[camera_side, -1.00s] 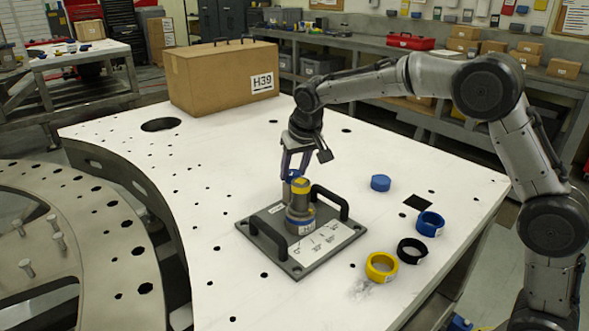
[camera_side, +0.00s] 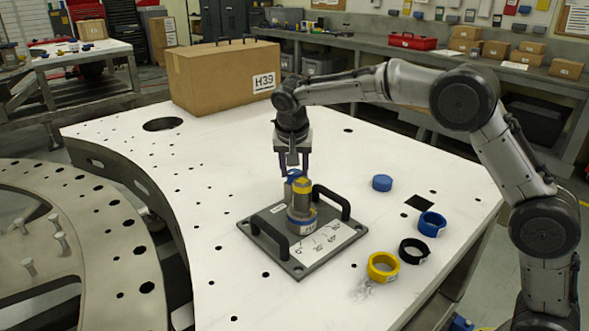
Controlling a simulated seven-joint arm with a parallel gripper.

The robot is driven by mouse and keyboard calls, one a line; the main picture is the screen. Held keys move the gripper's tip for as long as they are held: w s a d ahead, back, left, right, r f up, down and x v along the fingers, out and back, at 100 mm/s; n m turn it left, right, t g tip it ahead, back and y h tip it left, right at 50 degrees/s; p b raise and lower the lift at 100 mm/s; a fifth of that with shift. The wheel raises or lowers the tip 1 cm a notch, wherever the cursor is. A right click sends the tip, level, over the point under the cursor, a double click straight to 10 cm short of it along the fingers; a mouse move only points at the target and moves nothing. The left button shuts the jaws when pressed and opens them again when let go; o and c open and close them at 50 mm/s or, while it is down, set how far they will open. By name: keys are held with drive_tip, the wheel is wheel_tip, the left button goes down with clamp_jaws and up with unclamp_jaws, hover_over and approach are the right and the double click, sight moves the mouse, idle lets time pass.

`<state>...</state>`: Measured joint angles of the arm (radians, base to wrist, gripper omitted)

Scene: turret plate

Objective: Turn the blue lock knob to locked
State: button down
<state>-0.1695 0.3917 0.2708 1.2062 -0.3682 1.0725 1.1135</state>
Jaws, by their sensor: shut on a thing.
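The turret (camera_side: 301,202) is a grey metal cylinder with a yellow band and a blue band low down. It stands upright on a dark grey plate (camera_side: 270,262) with two black handles and a white marked label. The blue lock knob (camera_side: 294,174) shows at the top of the turret, on its far left side. My gripper (camera_side: 295,170) points down over the turret and is shut on the blue lock knob. The fingers partly hide the knob, and its exact angle cannot be read.
A blue cap (camera_side: 382,183), blue ring (camera_side: 432,223), black ring (camera_side: 413,251) and yellow ring (camera_side: 383,266) lie right of the plate. A cardboard box (camera_side: 222,78) stands at the back. The white table (camera_side: 190,215) left of the plate is clear.

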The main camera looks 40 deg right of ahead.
drive_tip(key=shift+r, duration=0.1)
drive_tip(key=shift+c, duration=1.8)
unclamp_jaws()
drive_tip(key=v, duration=1.3)
drive_tip(key=shift+r, duration=0.35)
drive_tip(key=shift+s, duration=0.1)
